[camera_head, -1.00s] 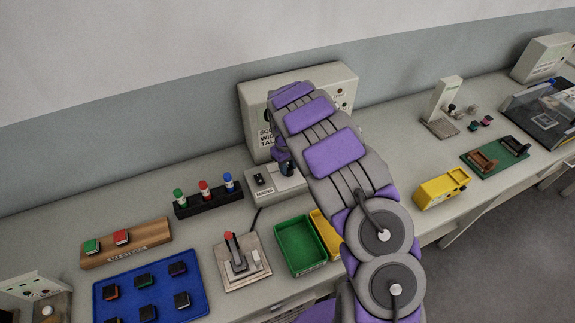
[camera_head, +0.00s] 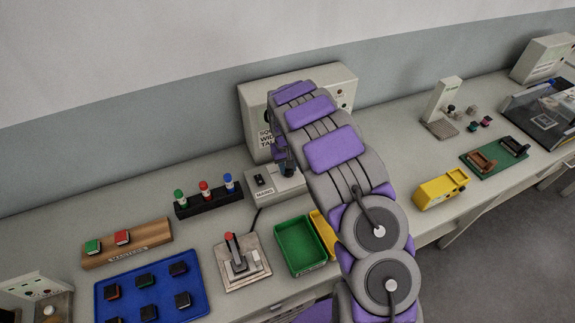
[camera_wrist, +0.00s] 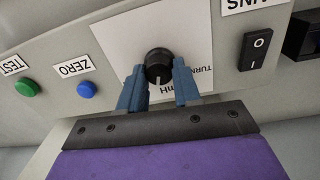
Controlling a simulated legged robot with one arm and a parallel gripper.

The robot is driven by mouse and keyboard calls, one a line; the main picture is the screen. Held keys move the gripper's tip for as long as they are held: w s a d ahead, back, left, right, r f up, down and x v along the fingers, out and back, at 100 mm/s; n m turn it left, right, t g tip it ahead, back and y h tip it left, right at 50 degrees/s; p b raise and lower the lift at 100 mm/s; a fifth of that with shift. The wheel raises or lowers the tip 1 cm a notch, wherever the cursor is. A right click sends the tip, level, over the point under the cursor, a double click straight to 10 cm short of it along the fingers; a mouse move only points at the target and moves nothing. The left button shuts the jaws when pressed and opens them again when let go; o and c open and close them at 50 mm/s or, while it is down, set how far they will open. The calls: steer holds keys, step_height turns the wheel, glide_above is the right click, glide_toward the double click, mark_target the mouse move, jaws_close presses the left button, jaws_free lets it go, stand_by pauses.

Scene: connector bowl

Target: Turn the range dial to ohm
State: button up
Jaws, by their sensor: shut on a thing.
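The black range dial (camera_wrist: 158,62) sits on a white plate on a grey panel, upside down in the wrist view. A pale pointer mark on it faces the lower edge of that picture. My gripper (camera_wrist: 159,72) has one blue-grey finger on each side of the dial and is shut on it. Lettering on the plate is partly covered by the right finger, and I cannot read an ohm mark. In the head view my gripper (camera_head: 284,163) is at the small grey unit marked MAINS (camera_head: 265,193); my arm hides the dial there.
On the panel, a green TEST button (camera_wrist: 26,88) and a blue ZERO button (camera_wrist: 86,89) lie left of the dial, and a black rocker switch (camera_wrist: 254,50) lies right. A large grey box (camera_head: 252,112) stands behind. A green bin (camera_head: 300,246) and a lever (camera_head: 238,262) stand in front.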

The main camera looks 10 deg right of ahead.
steer(key=m, duration=0.4)
steer(key=shift+r, duration=0.1)
steer(key=shift+w+m, duration=0.1)
steer(key=shift+m, duration=2)
steer(key=o, duration=1.1)
steer(key=shift+c, duration=0.2)
steer(key=shift+r, duration=0.1)
step_height(320, 180, up, 17)
steer(key=p, duration=0.2)
steer(key=shift+w+a, duration=0.25)
steer(key=shift+a, duration=0.1)
